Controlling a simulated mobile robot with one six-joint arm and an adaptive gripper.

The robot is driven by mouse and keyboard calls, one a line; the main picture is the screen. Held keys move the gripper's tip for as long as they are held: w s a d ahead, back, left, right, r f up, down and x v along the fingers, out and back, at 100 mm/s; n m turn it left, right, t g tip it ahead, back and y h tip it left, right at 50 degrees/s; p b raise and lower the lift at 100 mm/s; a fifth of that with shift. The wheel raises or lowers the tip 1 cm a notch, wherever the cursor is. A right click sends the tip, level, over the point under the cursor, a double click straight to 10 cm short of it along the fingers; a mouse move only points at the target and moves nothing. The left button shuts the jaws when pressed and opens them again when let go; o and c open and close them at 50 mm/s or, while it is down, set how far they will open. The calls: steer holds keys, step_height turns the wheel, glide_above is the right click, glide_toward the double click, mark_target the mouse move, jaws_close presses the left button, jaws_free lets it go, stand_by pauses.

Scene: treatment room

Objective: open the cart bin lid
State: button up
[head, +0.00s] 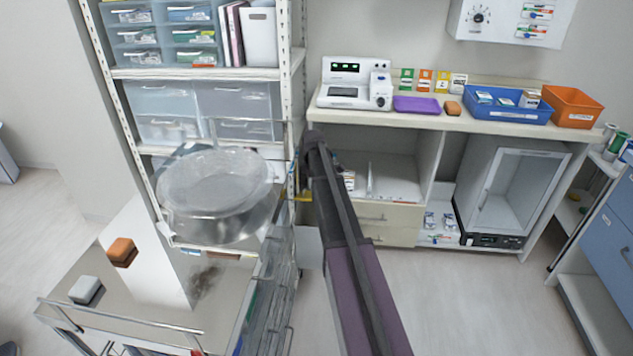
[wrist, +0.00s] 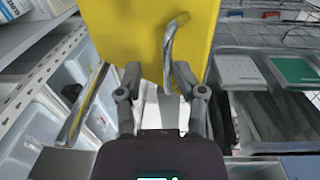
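A yellow panel (wrist: 145,35), with a curved metal handle or bar (wrist: 172,42) in front of it, fills the upper middle of the wrist view. I cannot tell whether it is the bin lid. My gripper (wrist: 158,76) has its two fingers apart, one at each side of the panel's lower part, with no clear grip on anything. In the head view my arm reaches up the middle and hides the gripper; a small yellow bit (head: 303,198) shows beside it. A clear round bowl-like thing (head: 215,185) appears above the cart (head: 140,300) at the left.
A shelf rack with drawers (head: 240,105) stands behind the cart. A wire basket (head: 268,290) hangs at the cart's right side. A metal rail (wrist: 84,108) lies left of my gripper. A counter (head: 420,119) with a device and trays is at the back right.

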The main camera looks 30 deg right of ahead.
steer(key=s+a+f+t+b, duration=0.1)
steer(key=s+a+f+b, duration=0.2)
steer(key=s+f+b, duration=0.35)
step_height(320, 180, up, 12)
steer(key=s+a+p, duration=0.1)
steer(key=a+p, duration=0.1)
steer(key=p, duration=1)
steer(key=shift+s+a+r+h+p, duration=0.2)
steer(key=shift+s+a+h+p, duration=0.15)
steer(key=shift+a+h, duration=0.05)
stand_by(0.6)
stand_by(0.5)
steer(key=s+a+r+m+p, duration=0.4)
steer(key=s+a+m+p, duration=0.1)
steer(key=s+a, duration=0.5)
steer(key=s+a+r+m+g+y+p, duration=0.1)
steer(key=s+a+r+m+p, duration=0.3)
steer(key=s+a, duration=0.5)
steer(key=s+r+m, duration=0.1)
steer(key=s+m, duration=0.1)
steer(key=s, duration=0.1)
steer(key=shift+s+a+r+g+p, duration=0.2)
steer(key=shift+s+a+g+p, duration=0.1)
steer(key=shift+a+p, duration=0.05)
